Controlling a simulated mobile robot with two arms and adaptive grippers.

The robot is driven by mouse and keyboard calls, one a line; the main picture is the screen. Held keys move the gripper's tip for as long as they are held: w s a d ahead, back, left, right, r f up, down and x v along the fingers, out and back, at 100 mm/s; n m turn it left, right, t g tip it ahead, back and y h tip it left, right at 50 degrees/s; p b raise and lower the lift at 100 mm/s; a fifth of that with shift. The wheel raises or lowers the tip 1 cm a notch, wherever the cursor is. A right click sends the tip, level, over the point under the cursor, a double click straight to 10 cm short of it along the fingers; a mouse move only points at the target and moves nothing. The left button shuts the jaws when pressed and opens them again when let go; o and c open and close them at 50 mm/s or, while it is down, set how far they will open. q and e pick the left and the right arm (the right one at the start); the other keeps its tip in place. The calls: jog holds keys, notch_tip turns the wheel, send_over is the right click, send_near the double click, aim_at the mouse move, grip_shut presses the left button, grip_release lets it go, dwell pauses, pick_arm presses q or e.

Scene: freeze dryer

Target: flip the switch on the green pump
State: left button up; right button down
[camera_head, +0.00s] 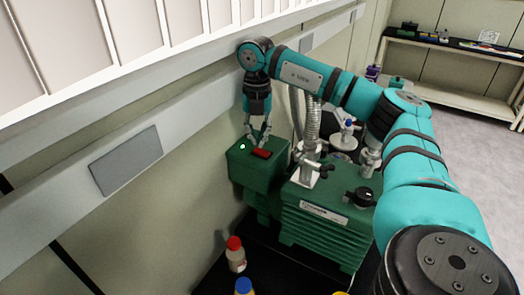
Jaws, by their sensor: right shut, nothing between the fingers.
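The green pump (325,222) stands on a black surface by the wall. The red switch (262,153) is on top of its left, box-shaped part (256,170). A small green light (242,146) glows beside the switch. My right gripper (259,140) points down just above the switch, shut with nothing between its fingers. Its fingertips are close to the switch; I cannot tell whether they touch it. My left gripper is not in view.
A bottle with a red cap (235,254) and one with a blue cap (244,287) stand in front of the pump. The wall (180,205) is close on the left. A shelf bench (450,95) stands far back right.

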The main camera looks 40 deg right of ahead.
aim_at(258, 149)
jog(key=shift+f+b, duration=0.8)
jog(key=shift+f, duration=0.5)
dwell(1.1)
jog(key=shift+s, duration=0.1)
jog(key=shift+r+p, duration=0.8)
jog(key=shift+r, duration=0.05)
jog(key=shift+r+p, duration=2.1)
jog(key=shift+r, duration=0.6)
